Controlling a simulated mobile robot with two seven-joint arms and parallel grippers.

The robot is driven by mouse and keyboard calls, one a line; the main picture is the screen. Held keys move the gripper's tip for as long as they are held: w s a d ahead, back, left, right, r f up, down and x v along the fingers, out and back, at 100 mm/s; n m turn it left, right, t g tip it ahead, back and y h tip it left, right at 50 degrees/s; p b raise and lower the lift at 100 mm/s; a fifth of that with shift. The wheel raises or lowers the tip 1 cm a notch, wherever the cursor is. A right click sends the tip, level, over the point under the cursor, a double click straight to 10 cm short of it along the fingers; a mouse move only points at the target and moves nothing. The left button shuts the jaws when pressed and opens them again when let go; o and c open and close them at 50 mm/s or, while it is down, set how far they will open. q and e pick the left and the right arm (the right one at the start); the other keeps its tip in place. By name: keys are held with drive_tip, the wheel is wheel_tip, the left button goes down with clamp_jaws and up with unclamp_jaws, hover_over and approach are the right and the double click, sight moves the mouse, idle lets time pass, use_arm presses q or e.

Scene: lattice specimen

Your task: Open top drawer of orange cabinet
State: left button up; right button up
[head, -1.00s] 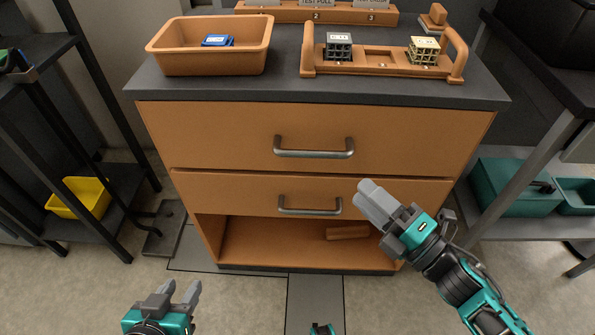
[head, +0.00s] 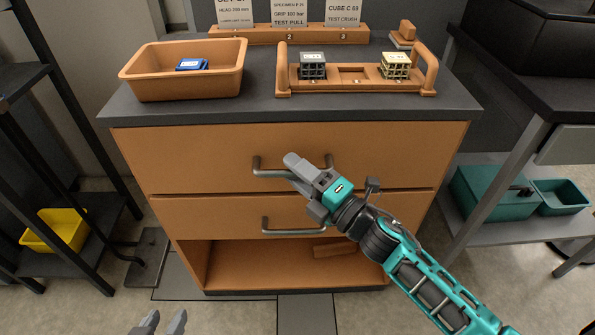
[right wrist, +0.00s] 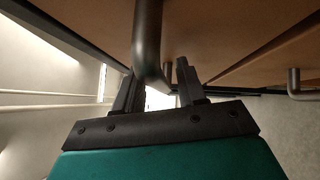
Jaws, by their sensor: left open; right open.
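The orange cabinet (head: 190,147) stands ahead with a dark top. Its top drawer (head: 400,150) looks shut and has a grey bar handle (head: 270,173). My right gripper (head: 296,166) is at this handle in the head view and hides its middle. In the right wrist view the handle (right wrist: 148,45) passes between the two open fingers (right wrist: 158,85), which are not closed on it. The lower drawer (head: 185,211) also looks shut, with its own handle (head: 275,229). My left gripper (head: 160,322) is open and empty at the bottom edge of the head view.
On the cabinet top are an orange bin (head: 130,85) with a blue block (head: 192,64) and an orange carrier (head: 355,88) with a grey block (head: 312,66) and a cream block (head: 396,65). An open shelf lies below the drawers. Dark racks flank the cabinet.

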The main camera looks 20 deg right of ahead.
clamp_jaws()
idle(0.4)
